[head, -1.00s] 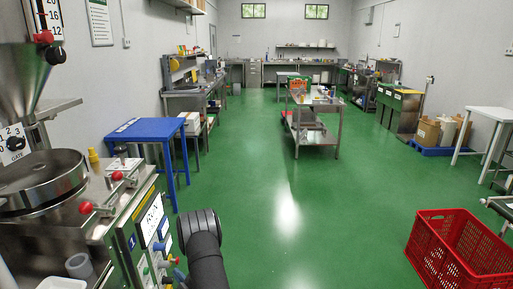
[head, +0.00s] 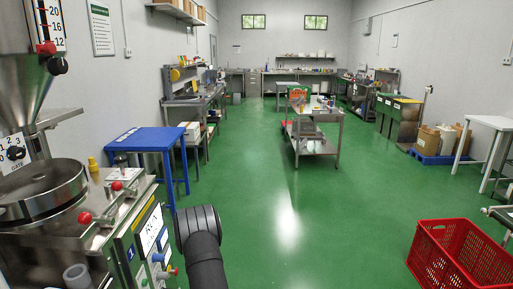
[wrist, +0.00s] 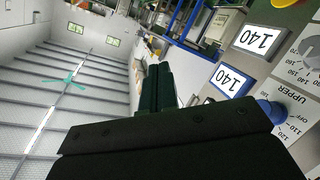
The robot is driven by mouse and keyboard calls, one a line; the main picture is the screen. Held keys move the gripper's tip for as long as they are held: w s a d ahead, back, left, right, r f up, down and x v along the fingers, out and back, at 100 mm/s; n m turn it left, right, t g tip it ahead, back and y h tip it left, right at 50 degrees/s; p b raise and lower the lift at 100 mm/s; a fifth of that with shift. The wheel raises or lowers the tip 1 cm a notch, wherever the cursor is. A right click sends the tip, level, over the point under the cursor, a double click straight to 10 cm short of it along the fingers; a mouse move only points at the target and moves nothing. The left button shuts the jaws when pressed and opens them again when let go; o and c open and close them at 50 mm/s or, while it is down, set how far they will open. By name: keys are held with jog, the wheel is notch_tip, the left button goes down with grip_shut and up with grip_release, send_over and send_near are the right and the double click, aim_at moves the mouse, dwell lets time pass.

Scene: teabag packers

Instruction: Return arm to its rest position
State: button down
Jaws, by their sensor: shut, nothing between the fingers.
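My gripper (wrist: 158,75) shows in the wrist view as two dark fingers pressed together, empty. It points away over the room, beside a machine's control panel (wrist: 262,62) with white "140" labels and a blue knob (wrist: 272,111). Whether it touches the panel cannot be told; it seems apart from it. In the head view only a dark rounded link of my arm (head: 202,245) shows at the bottom, right of the machine. The gripper itself is not visible there.
The steel machine (head: 45,190) with red knobs fills the left. A blue table (head: 150,138) stands behind it. A red crate (head: 430,268) sits on the floor at lower right. A steel trolley (head: 318,147) stands farther back. The green floor (head: 310,215) between is clear.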

jog(key=w+a+r+m+g+y, duration=0.25)
jog(key=a+r+m, duration=0.35)
jog(key=a+r, duration=0.3)
jog(key=w+a+r+m+g+y, duration=0.2)
jog(key=a+r+m+g+y, duration=0.15)
jog(key=a+r+m, duration=0.55)
jog(key=s+a+r+n+y, duration=0.1)
jog(key=r+y, duration=0.3)
jog(key=r, duration=0.8)
jog(key=a+r+n+y, duration=0.1)
jog(key=a+r+y, duration=0.2)
jog(key=r, duration=1)
jog(key=shift+s+t+y, duration=0.3)
jog(key=shift+s+y, duration=0.05)
jog(key=shift+y, duration=0.55)
jog(key=shift+r, duration=0.1)
jog(key=shift+s, duration=0.15)
